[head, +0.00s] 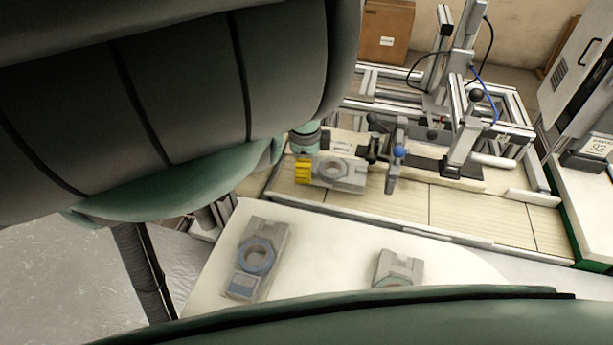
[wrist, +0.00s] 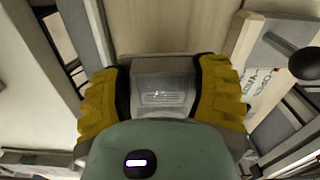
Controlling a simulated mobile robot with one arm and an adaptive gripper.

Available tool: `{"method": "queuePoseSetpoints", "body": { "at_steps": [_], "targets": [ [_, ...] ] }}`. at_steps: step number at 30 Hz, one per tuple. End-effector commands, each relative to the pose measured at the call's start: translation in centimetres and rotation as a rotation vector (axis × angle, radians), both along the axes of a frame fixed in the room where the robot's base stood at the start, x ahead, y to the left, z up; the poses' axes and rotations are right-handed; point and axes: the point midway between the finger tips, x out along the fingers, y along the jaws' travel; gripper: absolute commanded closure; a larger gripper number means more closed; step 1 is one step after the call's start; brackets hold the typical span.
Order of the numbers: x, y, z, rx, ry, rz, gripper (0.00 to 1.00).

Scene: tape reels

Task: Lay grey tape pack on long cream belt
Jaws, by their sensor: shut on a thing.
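The grey tape pack (head: 345,175), a blocky grey piece with a round recess, is at the left end of the long cream belt (head: 455,208) in the head view. I cannot tell whether it touches the belt. My gripper (head: 304,171), with yellow fingers, is shut on the pack from its left end. In the wrist view the yellow fingers (wrist: 163,98) flank the grey pack (wrist: 160,66), and my green gripper body hides its lower part.
A cream table (head: 330,255) in front holds a grey pack with a blue ring (head: 258,258) and another grey pack (head: 398,268), partly hidden. A metal clamp with a blue knob (head: 398,152) stands right of the held pack. The belt's front right is clear.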

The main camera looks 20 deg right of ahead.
Motion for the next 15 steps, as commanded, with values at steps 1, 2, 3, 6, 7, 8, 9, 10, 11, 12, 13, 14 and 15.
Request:
{"method": "queuePoseSetpoints", "body": {
  "at_steps": [1, 2, 3, 6, 7, 8, 9, 10, 11, 12, 13, 14, 15],
  "targets": [
    [0.0, 0.0, -0.2, -0.001, 0.0, 0.001, 0.78],
    [0.0, 0.0, -0.3, -0.001, 0.0, 0.002, 0.78],
    [-0.1, 0.0, -0.6, -0.001, 0.002, 0.001, 0.78],
    [-0.2, 0.0, -1.5, 0.0, 0.004, 0.002, 0.78],
    [-0.2, 0.1, -1.9, 0.003, 0.003, 0.002, 0.78],
    [-0.1, -0.1, -2.1, -0.002, 0.002, 0.002, 0.78],
    [-0.1, -0.2, -2.5, -0.005, 0.001, 0.002, 0.78],
    [-0.1, -0.2, -2.8, -0.004, 0.003, 0.003, 0.78],
    [-0.2, -0.2, -3.1, -0.003, 0.005, 0.003, 0.78],
    [-0.2, -0.1, -3.4, -0.002, 0.003, 0.001, 0.78],
    [-0.1, -0.1, -3.6, -0.001, 0.002, 0.002, 0.78],
    [0.0, 0.0, -3.8, -0.001, 0.0, 0.004, 0.78],
    [0.0, 0.1, -3.9, 0.001, 0.0, 0.004, 0.78]
  ]
}}
